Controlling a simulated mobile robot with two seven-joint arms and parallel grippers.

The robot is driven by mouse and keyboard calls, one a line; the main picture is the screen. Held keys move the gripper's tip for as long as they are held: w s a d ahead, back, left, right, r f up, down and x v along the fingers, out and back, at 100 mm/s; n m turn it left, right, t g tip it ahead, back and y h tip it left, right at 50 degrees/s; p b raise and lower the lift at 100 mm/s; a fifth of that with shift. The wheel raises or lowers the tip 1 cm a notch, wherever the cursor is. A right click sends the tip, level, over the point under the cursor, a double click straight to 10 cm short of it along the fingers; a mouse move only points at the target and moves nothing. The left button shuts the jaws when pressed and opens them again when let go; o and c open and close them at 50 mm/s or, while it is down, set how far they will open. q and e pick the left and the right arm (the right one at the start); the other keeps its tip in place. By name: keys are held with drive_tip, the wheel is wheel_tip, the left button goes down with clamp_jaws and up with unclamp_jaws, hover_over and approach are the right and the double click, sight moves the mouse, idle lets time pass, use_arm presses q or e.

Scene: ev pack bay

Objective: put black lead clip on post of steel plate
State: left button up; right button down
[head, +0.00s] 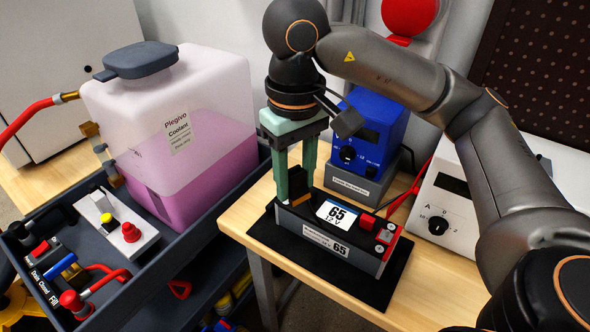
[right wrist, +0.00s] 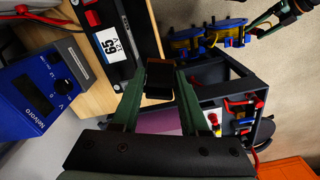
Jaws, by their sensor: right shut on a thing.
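My right gripper (head: 295,190) is shut on a small dark block, which I take to be the black lead clip (head: 299,177). The clip is held between the green fingertips at the left end of the battery labelled 65 12 V (head: 330,235). In the right wrist view the clip (right wrist: 158,77) sits between the fingertips (right wrist: 158,85), beside the battery's end. I cannot tell whether it touches anything below. The steel plate and its post cannot be made out. A green and black gripper, likely my left one (right wrist: 268,20), shows small at the top right there; its jaws are unclear.
The battery lies on a black mat (head: 375,290) on a wooden table (head: 238,222). A blue meter (head: 372,135) and a white meter (head: 440,200) stand behind and right. A pink coolant tank (head: 170,120) and a dark cart with valves (head: 190,250) are at left.

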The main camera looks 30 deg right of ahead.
sight(295, 171)
drive_tip(key=shift+r+p, duration=1.45)
drive_tip(key=shift+r, duration=0.25)
drive_tip(key=shift+r+p, duration=0.5)
drive_tip(key=shift+r, duration=0.1)
